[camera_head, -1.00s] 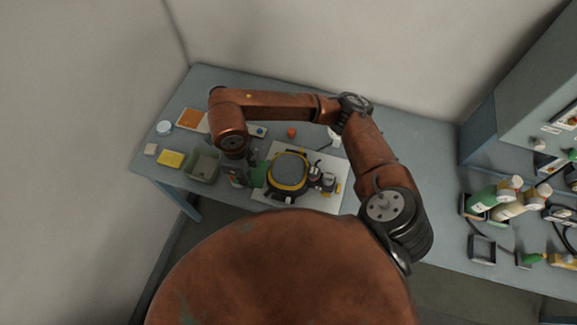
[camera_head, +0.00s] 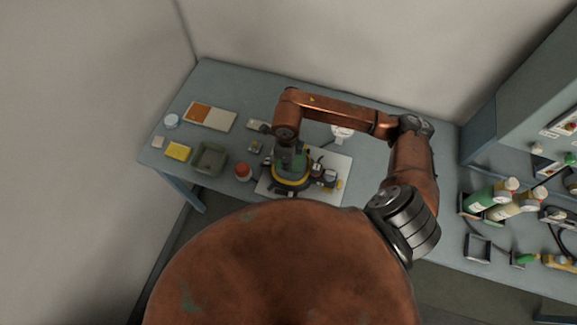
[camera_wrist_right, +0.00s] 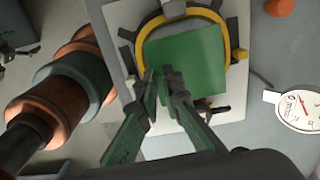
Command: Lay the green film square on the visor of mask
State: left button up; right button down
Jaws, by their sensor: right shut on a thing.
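The mask (camera_head: 292,187) has a yellow rim and lies on a white sheet; my right arm hides part of it in the head view. My right gripper (camera_wrist_right: 165,76) is shut on the near edge of the green film square (camera_wrist_right: 188,55). The film spreads over the visor area, inside the mask's yellow rim (camera_wrist_right: 150,23) in the wrist view, and covers most of the visor. I cannot tell whether the film touches the visor. In the head view my right gripper (camera_head: 288,160) is over the mask. My left gripper is not in view.
A green-grey tray (camera_head: 209,159), a yellow block (camera_head: 177,151) and a red-topped jar (camera_head: 243,172) stand left of the mask. A white gauge (camera_wrist_right: 303,111) lies to the right in the wrist view.

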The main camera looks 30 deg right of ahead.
jog(key=f, duration=0.1)
jog(key=f+p, duration=0.1)
jog(key=f, duration=0.1)
jog(key=shift+d+f, duration=0.1)
jog(key=shift+d, duration=0.15)
jog(key=shift+f, duration=0.15)
jog(key=shift+f, duration=0.1)
jog(key=shift+f, duration=0.15)
jog(key=c, duration=2.1)
grip_release()
jog(key=shift+r, duration=0.2)
